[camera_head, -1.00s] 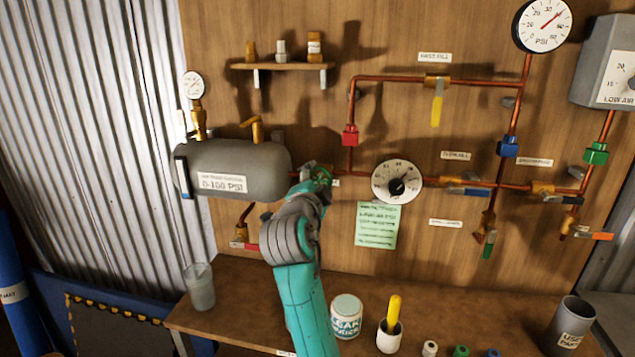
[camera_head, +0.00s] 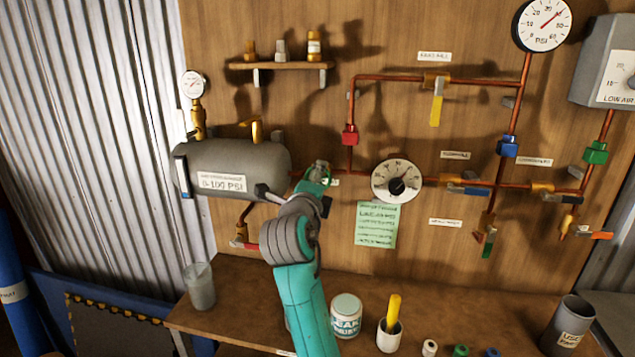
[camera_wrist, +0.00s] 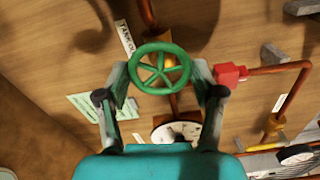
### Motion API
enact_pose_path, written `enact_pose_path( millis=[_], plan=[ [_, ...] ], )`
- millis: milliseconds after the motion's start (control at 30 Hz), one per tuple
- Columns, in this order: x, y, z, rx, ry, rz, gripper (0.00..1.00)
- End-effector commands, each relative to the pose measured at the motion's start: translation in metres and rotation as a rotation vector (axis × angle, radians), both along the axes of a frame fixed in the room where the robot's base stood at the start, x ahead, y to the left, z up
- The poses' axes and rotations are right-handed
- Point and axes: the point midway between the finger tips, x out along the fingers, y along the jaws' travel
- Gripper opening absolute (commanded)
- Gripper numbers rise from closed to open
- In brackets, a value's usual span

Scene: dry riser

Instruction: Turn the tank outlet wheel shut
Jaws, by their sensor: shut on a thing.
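The green outlet wheel (camera_wrist: 160,68) is a spoked ring in the middle of the wrist view. My gripper (camera_wrist: 159,76) has one finger at each side of its rim and is shut on it. In the head view my gripper (camera_head: 318,174) is at the pipe just right of the grey tank (camera_head: 228,168) and hides most of the wheel. The brass valve body (camera_wrist: 174,61) shows through the spokes.
The round flow dial (camera_head: 397,181) is close to the right of my gripper, and a red fitting (camera_head: 350,134) is above. Below, the bench holds a glass jar (camera_head: 200,288), a white tub (camera_head: 346,316) and a cup with a yellow-handled tool (camera_head: 390,335).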

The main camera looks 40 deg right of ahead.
Motion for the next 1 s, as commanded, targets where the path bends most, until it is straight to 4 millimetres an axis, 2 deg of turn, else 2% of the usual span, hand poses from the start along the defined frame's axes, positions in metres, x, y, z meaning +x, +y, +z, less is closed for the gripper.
enact_pose_path(
  millis=[533,567,633,667,1000],
  plan=[
    [0.0005,0.0004,-0.0028,0.021,-0.017,0.000,0.33],
    [0.0005,0.0004,-0.0028,0.021,-0.017,0.000,0.70],
    [0.0005,0.0003,-0.0026,0.020,-0.017,0.000,0.87],
    [0.0005,0.0003,-0.0024,0.020,-0.017,0.001,0.91],
    [-0.0005,0.0011,-0.0007,0.017,-0.020,0.000,0.91]
  ],
)
